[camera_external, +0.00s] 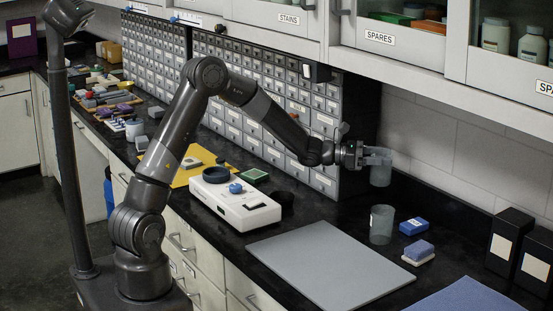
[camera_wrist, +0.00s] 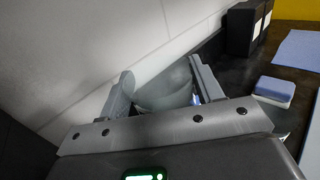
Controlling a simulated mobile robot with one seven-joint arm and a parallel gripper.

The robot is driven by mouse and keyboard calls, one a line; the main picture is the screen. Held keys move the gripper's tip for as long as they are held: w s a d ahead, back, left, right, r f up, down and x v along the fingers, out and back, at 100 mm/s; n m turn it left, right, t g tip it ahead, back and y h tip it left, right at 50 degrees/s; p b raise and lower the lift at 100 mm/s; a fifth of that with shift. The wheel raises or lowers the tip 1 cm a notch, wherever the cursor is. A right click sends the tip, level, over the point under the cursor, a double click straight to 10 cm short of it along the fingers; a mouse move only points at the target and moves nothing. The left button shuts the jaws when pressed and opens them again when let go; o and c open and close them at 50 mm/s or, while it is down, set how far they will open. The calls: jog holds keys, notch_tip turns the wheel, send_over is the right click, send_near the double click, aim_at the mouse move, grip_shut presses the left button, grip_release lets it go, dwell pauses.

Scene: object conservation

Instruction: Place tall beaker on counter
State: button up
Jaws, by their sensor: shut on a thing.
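My gripper (camera_external: 376,156) is shut on a grey translucent beaker (camera_external: 381,173) and holds it upright, above the black counter (camera_external: 345,205) near the back wall. In the wrist view the held beaker (camera_wrist: 165,92) sits between the two fingers; its lower part is hidden by my gripper. A second grey translucent beaker (camera_external: 381,226) stands on the counter below and in front of the held one, apart from it. I take the held one as the tall beaker, but cannot compare their heights surely.
A grey mat (camera_external: 330,265) lies in front. A blue box (camera_external: 413,226) and a blue-and-white sponge (camera_external: 418,250) lie right of the standing beaker. Black boxes (camera_external: 508,243) stand far right. A white instrument (camera_external: 235,203) and drawer cabinet (camera_external: 270,105) are left. Shelves hang above.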

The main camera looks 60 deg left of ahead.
jog(key=d, duration=0.2)
jog(key=w+d+f, duration=0.1)
jog(key=shift+h, duration=0.3)
notch_tip(320, 180, down, 10)
jog(key=shift+f, duration=0.1)
jog(key=o, duration=1)
